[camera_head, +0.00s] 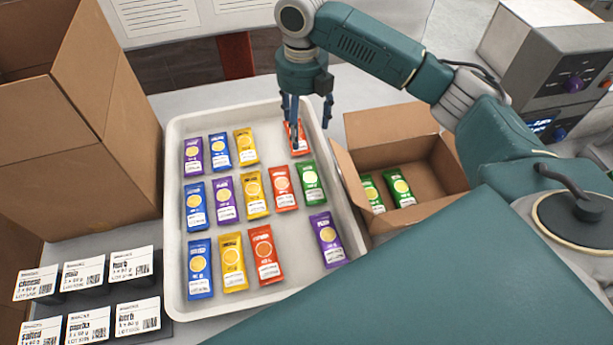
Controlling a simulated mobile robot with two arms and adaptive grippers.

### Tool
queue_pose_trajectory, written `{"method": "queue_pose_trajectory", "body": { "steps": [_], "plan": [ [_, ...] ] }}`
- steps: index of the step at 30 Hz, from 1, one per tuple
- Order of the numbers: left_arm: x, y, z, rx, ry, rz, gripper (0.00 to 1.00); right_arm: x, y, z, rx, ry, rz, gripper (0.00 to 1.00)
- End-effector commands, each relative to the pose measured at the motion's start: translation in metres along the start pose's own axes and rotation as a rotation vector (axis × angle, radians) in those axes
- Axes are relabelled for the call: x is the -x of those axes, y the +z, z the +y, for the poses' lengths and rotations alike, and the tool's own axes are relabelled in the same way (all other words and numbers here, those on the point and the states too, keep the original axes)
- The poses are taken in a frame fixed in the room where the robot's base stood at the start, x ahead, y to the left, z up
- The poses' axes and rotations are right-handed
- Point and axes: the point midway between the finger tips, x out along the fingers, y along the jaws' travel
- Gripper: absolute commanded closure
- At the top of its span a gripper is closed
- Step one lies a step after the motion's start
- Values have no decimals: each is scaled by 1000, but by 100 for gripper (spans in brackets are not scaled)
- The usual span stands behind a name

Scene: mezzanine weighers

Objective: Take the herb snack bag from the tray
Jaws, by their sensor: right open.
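The white tray (174,285) holds several snack bags in blue, purple, yellow, red and green. One green bag (312,184), which looks like the herb one though its print is too small to read, lies flat near the tray's right side. My right gripper (293,130) points down, open, over a red bag (301,147) in the back right of the tray, behind the green bag. Its fingers partly cover the red bag, and I cannot tell whether they touch it. My left gripper is not in view.
An open carton (436,154) right of the tray holds two green bags (399,188). A tall carton (77,150) stands left. Label cards, one reading herb (133,264), stand front left. A grey device with knobs (545,60) is back right.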

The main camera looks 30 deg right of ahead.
Motion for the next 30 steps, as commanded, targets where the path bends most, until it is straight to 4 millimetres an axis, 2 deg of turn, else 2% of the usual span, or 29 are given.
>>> {"method": "queue_pose_trajectory", "body": {
  "steps": [11, 24, 30],
  "plan": [
    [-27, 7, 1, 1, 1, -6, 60, -27, 0, 0, 0, 0, 0, 29],
    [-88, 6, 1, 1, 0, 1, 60, -88, 0, 0, 0, 0, 0, 29],
    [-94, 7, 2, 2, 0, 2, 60, -103, -1, 0, 0, 0, 3, 29]
  ]
}}
